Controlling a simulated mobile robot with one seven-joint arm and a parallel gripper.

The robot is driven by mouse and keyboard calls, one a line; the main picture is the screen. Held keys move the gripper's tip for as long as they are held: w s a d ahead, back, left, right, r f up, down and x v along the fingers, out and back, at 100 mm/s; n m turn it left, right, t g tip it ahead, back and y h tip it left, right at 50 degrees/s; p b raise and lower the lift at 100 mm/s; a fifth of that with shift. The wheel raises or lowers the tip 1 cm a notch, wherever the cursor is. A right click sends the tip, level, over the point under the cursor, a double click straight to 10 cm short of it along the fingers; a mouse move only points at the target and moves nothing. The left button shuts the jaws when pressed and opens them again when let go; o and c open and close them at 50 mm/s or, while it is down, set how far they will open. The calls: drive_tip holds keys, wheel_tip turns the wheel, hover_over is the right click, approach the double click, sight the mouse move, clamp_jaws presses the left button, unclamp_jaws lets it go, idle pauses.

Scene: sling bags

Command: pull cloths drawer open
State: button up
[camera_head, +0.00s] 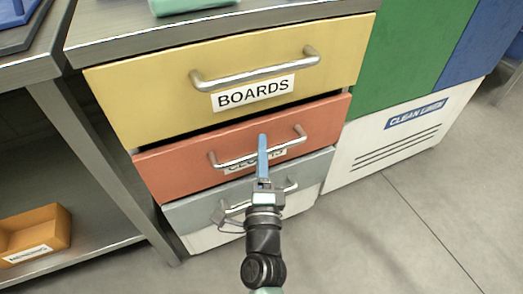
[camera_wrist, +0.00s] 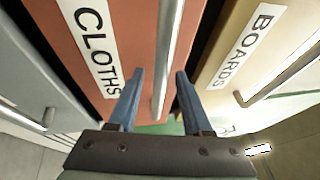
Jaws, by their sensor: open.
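The cloths drawer (camera_head: 175,172) is the red middle drawer and looks shut. Its label is partly covered by my gripper in the head view, but reads CLOTHS in the wrist view (camera_wrist: 97,45). Its metal bar handle (camera_head: 289,144) runs across the front. My gripper (camera_head: 262,142) is open in front of this drawer, with blue fingers. In the wrist view the handle (camera_wrist: 168,55) passes between the two fingers of my gripper (camera_wrist: 158,85), with gaps visible on both sides. I cannot tell how deep the bar sits between them.
The yellow boards drawer (camera_head: 150,95) is above, with its own handle (camera_head: 255,74). A grey-blue drawer (camera_head: 190,213) with a handle is below. A metal table with an orange bin (camera_head: 35,232) stands left. A white clean linen unit (camera_head: 390,140) stands right. Floor at right is clear.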

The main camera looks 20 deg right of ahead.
drive_tip(key=shift+w, duration=0.2)
clamp_jaws()
idle(1.4)
